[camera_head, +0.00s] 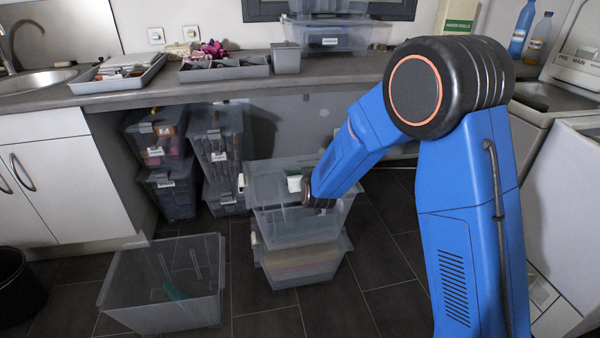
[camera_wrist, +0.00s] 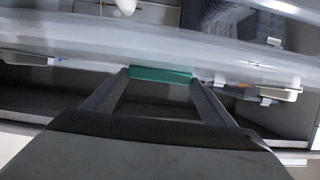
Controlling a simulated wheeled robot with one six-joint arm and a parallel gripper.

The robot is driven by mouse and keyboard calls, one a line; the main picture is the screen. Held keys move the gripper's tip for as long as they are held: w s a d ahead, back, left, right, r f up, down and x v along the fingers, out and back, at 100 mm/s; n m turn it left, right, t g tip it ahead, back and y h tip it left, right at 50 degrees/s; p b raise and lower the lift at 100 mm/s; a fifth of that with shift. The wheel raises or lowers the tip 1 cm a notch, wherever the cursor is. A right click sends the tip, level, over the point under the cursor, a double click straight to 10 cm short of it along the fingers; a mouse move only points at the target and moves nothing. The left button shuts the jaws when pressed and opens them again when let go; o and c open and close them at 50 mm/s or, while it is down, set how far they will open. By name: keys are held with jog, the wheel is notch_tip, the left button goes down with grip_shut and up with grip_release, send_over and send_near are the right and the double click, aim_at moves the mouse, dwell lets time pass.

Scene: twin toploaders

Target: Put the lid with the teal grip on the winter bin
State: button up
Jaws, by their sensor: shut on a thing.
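My gripper (camera_wrist: 160,88) is shut on the teal grip (camera_wrist: 145,74) in the wrist view. The clear lid (camera_wrist: 120,45) spans that view just beyond the fingertips. In the head view my gripper (camera_head: 306,192) is over a stack of two clear bins on the floor; the fingers are mostly hidden. The upper bin (camera_head: 290,232) sits on a lower bin (camera_head: 300,268) with beige contents. The lid's outline there blends with the clear plastic, so I cannot tell whether it touches the upper bin. No label is readable enough to tell which bin is the winter bin.
An open clear bin (camera_head: 165,315) stands on the floor at the left, with a small teal patch showing through it. Several labelled bins (camera_head: 210,150) are stacked under the counter (camera_head: 200,88). A white machine (camera_head: 565,200) stands at the right. Dark floor (camera_head: 350,315) is clear in front.

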jog(key=shift+f, duration=1.15)
jog(key=o, duration=1.4)
jog(key=shift+c, duration=0.2)
jog(key=v, duration=1.7)
jog(key=shift+s, duration=0.2)
jog(key=shift+d+r, duration=0.1)
jog(key=s+d+r+m+g, duration=0.1)
jog(key=s+d+r+g, duration=0.1)
jog(key=s+d+r, duration=0.35)
jog(key=s+d+r+g, duration=0.25)
jog(key=s+d, duration=0.35)
jog(key=d, duration=0.5)
jog(key=s+d+g+h, duration=0.1)
jog(key=s+d, duration=0.3)
jog(key=s, duration=0.3)
jog(key=s+d+r+m+g+h, duration=0.1)
jog(key=s+d, duration=0.4)
jog(key=s, duration=0.3)
jog(key=s+d+r+m+g+h, duration=0.1)
jog(key=s+d+g+h, duration=0.1)
jog(key=s+d, duration=0.3)
jog(key=s, duration=0.3)
jog(key=shift+s+d, duration=0.15)
jog(key=shift+s, duration=0.1)
